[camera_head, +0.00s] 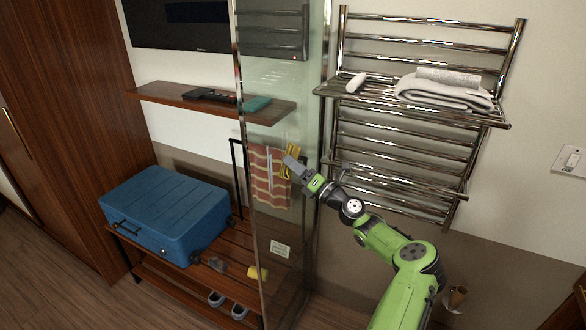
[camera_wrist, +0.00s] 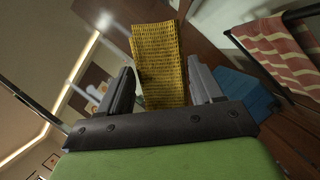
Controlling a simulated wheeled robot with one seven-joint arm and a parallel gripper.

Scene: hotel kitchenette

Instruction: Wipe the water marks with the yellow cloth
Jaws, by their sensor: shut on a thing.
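My gripper (camera_head: 293,165) is beside the glass panel (camera_head: 275,128), in front of the towel rail. It is shut on the yellow cloth (camera_head: 287,152), a small part of which shows behind the finger. In the wrist view the yellow cloth (camera_wrist: 160,58), with a woven texture, stands up between the two dark fingers of my gripper (camera_wrist: 161,70). Faint pale streaks, perhaps the water marks (camera_head: 272,76), show on the upper glass. I cannot tell whether the cloth touches the glass.
A chrome towel rail (camera_head: 345,120) with a rolled towel (camera_head: 445,92) stands right of the glass. Left are a wall shelf (camera_head: 160,97), a blue suitcase (camera_head: 165,210) on a wooden bench, and a striped cloth (camera_head: 266,178). A yellow item (camera_head: 257,273) lies low down.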

